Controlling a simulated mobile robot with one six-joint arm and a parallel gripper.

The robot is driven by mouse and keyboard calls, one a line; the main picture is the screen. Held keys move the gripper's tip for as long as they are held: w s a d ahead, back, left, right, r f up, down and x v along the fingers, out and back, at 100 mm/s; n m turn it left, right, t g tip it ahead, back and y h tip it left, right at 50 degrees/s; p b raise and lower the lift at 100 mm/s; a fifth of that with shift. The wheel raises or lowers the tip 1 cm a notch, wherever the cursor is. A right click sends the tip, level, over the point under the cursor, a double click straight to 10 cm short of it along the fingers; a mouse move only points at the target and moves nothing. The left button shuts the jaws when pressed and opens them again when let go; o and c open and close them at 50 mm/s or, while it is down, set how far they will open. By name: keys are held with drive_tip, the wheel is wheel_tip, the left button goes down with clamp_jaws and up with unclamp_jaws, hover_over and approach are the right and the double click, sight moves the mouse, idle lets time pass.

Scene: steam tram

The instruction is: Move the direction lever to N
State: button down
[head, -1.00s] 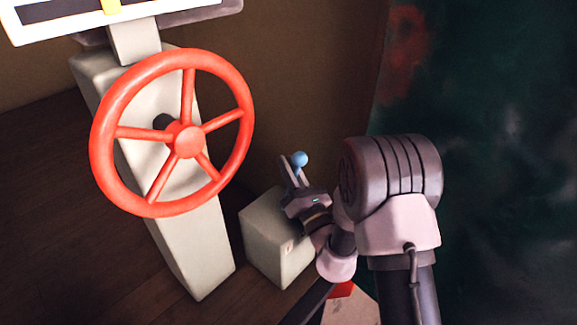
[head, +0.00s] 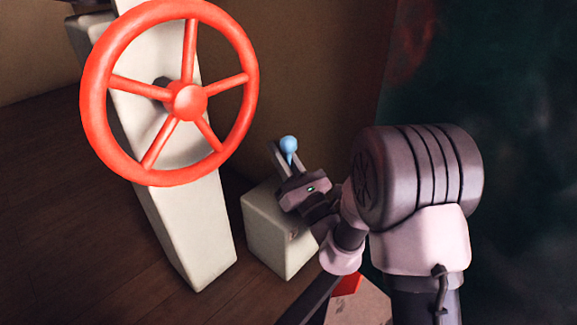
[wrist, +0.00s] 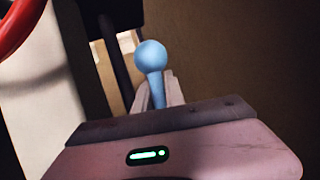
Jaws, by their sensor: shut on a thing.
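The direction lever shows as a light blue round knob (head: 288,144) on a short blue stem, above a pale box (head: 265,240) low beside the red wheel's column. My gripper (head: 283,158) is at the lever, its fingers shut on it just below the knob. In the wrist view the knob (wrist: 151,56) stands clear above the gripper body, with the stem (wrist: 157,90) between the two pale fingers (wrist: 156,97). The lever's lower part is hidden behind my gripper. No N mark can be read in either view.
A large red wheel (head: 188,101) on a pale column (head: 190,230) stands to the left of the box, and its rim also shows in the wrist view (wrist: 18,30). A brown wall (head: 315,80) is close behind the lever. Dark wooden floor (head: 75,240) lies open at left.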

drive_tip(key=shift+s+a+n+g+y+b, duration=0.5)
drive_tip(key=shift+s+n+y+b, duration=0.2)
drive_tip(key=shift+n, duration=0.4)
drive_tip(key=c, duration=1.4)
unclamp_jaws()
drive_tip(key=shift+w+d, duration=0.1)
